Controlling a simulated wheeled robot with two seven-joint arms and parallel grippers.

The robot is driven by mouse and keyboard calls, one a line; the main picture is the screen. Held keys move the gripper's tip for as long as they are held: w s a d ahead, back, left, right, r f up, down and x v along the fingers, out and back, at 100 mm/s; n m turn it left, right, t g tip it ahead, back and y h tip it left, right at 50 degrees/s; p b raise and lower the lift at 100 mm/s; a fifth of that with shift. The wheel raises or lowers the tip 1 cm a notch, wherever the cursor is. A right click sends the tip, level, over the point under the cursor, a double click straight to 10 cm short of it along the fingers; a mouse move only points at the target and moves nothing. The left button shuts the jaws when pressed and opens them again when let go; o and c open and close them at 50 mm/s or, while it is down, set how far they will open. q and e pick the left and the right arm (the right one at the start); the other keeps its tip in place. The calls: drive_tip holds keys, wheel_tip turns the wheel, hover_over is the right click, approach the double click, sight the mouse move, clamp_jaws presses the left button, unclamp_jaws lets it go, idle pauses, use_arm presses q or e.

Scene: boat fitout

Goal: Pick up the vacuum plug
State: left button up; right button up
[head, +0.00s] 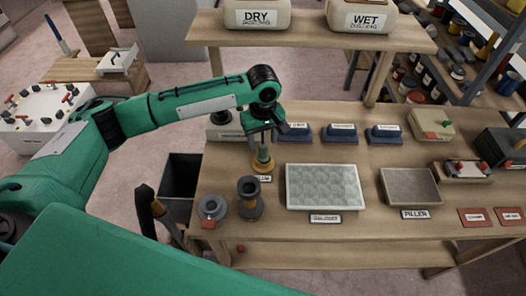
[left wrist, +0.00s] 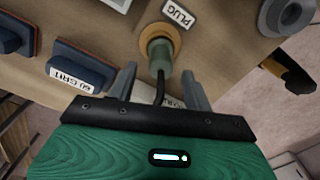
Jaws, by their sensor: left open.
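The vacuum plug (head: 263,156) is a green, tapered piece standing upright in an orange ring on the workbench (head: 222,170). In the left wrist view the plug (left wrist: 160,56) shows a black cable running from it back towards my palm, with a PLUG label beside the ring. My left gripper (head: 264,138) is open and just above the plug in the head view. In the left wrist view its fingers (left wrist: 158,77) lie to either side of the plug's near end and cable, with gaps. My right gripper is out of view.
Blue sanding blocks (head: 340,134) stand behind the plug. A dark spool-like cylinder (head: 250,197) and a grey ring-shaped part (head: 212,207) are in front. A white-rimmed tray (head: 325,208) and a filler tray (head: 411,187) lie right. DRY and WET containers (head: 257,15) sit on the shelf above.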

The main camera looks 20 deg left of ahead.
sight(263, 143)
use_arm(q)
wheel_tip(263, 143, down, 4)
drive_tip(key=shift+s+d+r+p, duration=0.1)
drive_tip(key=shift+s+p, duration=0.05)
drive_tip(key=shift+p, duration=0.45)
drive_tip(key=shift+f, duration=0.4)
drive_tip(key=shift+c, duration=0.2)
clamp_jaws()
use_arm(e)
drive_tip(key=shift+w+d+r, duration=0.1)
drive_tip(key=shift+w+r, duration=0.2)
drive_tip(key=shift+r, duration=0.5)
use_arm(q)
drive_tip(key=shift+r, duration=0.1)
drive_tip(key=shift+r, duration=0.1)
